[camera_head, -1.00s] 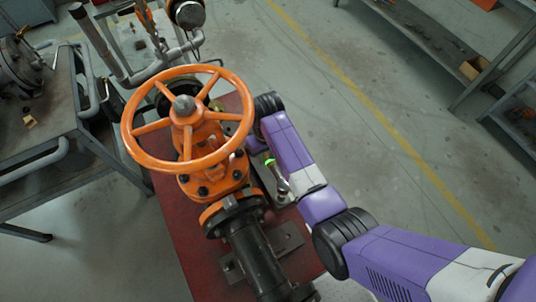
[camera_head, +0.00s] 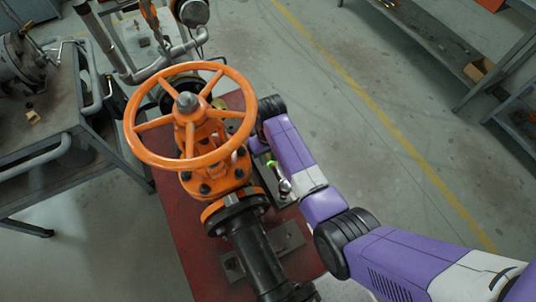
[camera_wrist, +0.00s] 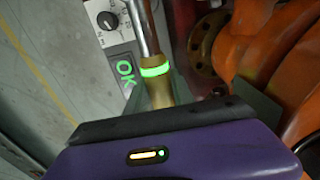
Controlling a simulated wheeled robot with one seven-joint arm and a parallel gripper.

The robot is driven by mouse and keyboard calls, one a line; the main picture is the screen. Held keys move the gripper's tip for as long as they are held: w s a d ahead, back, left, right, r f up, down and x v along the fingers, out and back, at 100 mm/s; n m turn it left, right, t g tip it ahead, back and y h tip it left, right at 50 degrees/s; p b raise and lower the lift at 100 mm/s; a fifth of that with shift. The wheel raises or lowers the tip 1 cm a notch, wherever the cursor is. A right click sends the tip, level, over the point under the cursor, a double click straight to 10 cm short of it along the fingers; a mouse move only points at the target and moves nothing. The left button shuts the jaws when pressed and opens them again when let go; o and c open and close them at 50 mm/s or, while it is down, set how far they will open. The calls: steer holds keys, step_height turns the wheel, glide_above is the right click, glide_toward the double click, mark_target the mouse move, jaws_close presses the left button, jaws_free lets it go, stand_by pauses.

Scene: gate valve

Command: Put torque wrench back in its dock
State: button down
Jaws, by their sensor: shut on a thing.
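The torque wrench shows in the wrist view as a metal shaft with a glowing green ring and a tan handle (camera_wrist: 158,92). My gripper (camera_wrist: 165,100) is shut on the handle below the ring; the fingers are mostly hidden by the purple hand. In the head view the wrench (camera_head: 283,183) shows its green ring and silver end beside the orange valve, partly hidden by my arm. My gripper itself is hidden there. I cannot make out a dock for certain.
A grey panel with a black dial (camera_wrist: 107,20) and a green OK display (camera_wrist: 124,69) lies left of the wrench. The orange handwheel (camera_head: 190,118) and black pipe (camera_head: 256,255) stand close by on the red base (camera_head: 187,235). A workbench (camera_head: 50,125) is at left.

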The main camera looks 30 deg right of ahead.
steer(key=shift+w+f+b, duration=0.1)
steer(key=shift+f+b, duration=1.95)
steer(key=shift+f, duration=1)
steer(key=c, duration=1.1)
jaws_free()
steer(key=shift+o, duration=0.4)
steer(key=shift+f, duration=0.1)
steer(key=shift+r, duration=3.95)
